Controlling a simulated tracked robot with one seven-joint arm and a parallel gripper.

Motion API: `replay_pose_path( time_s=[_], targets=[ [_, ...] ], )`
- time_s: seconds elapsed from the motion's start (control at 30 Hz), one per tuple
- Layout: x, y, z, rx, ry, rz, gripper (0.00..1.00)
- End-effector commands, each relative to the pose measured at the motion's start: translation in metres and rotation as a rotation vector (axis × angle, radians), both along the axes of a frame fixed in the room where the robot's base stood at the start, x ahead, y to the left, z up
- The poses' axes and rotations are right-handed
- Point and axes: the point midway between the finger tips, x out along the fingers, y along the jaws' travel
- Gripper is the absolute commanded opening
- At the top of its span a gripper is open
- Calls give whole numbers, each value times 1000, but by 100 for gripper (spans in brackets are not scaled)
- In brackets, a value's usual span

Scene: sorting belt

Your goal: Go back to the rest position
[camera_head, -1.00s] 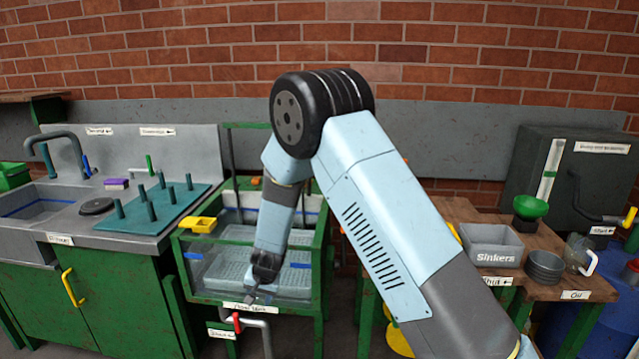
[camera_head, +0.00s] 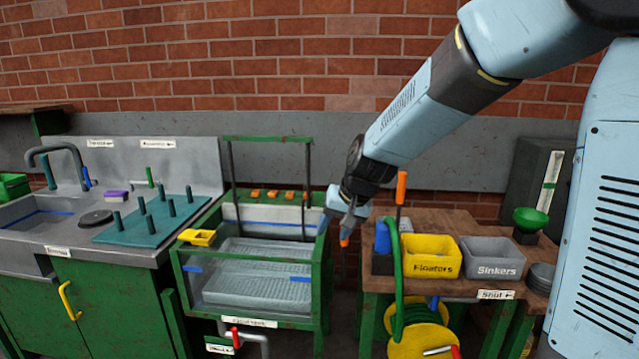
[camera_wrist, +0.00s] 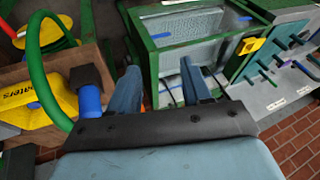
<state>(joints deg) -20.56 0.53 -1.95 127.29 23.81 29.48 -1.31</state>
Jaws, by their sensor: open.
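My gripper (camera_head: 343,214) hangs in the air between the green-framed water tank and the wooden bench, pointing down. Its two blue fingers stand apart in the wrist view (camera_wrist: 160,72), and nothing shows held between them. A small orange patch shows by the fingertips; I cannot tell what it belongs to. My arm reaches in from the upper right.
The tank (camera_head: 255,322) stands left of my gripper, with a yellow tray (camera_head: 197,237) on its corner. On the bench are the yellow Floaters bin (camera_head: 432,266), the grey Sinkers bin (camera_head: 492,270), a green hose (camera_head: 398,285) and an upright orange-tipped tool (camera_head: 401,188).

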Motion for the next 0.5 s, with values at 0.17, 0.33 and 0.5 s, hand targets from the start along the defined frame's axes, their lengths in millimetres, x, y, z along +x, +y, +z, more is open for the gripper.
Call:
replay_pose_path(
  time_s=[0.17,0.33,0.5],
  targets=[
    [-33,-43,36,-28,-36,-1,48],
    [-68,-80,61,-67,-64,-5,48],
    [-107,-114,80,-115,-90,-16,48]
  ],
)
